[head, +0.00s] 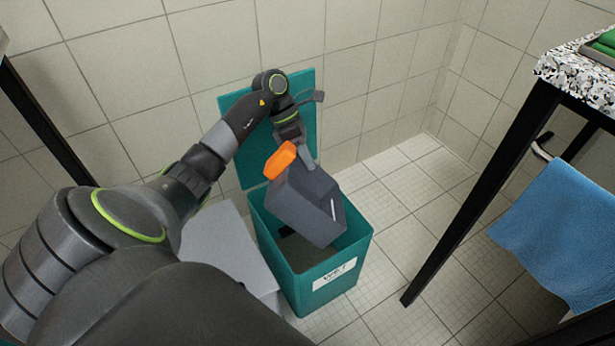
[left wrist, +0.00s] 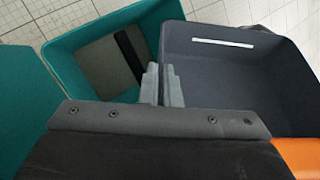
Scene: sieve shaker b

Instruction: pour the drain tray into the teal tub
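The drain tray (head: 305,200) is a dark grey box with an orange part (head: 280,160) at its upper end. It is held tilted over the open mouth of the teal tub (head: 315,285), its lower end at the rim. My left gripper (head: 304,158) is above the tub, its fingers closed on the tray's edge. In the left wrist view the fingers (left wrist: 163,85) sit at the wall of the tray (left wrist: 220,65), whose visible inside has a white strip and no visible contents. The tub (left wrist: 90,45) lies beside it. My right gripper is out of view.
The tub's teal lid (head: 245,135) stands open against the tiled wall. A grey box (head: 225,255) stands left of the tub. At right are a black-legged, speckled-top table (head: 570,75) and a hanging blue towel (head: 560,230). The tub floor holds a dark bar (left wrist: 130,55).

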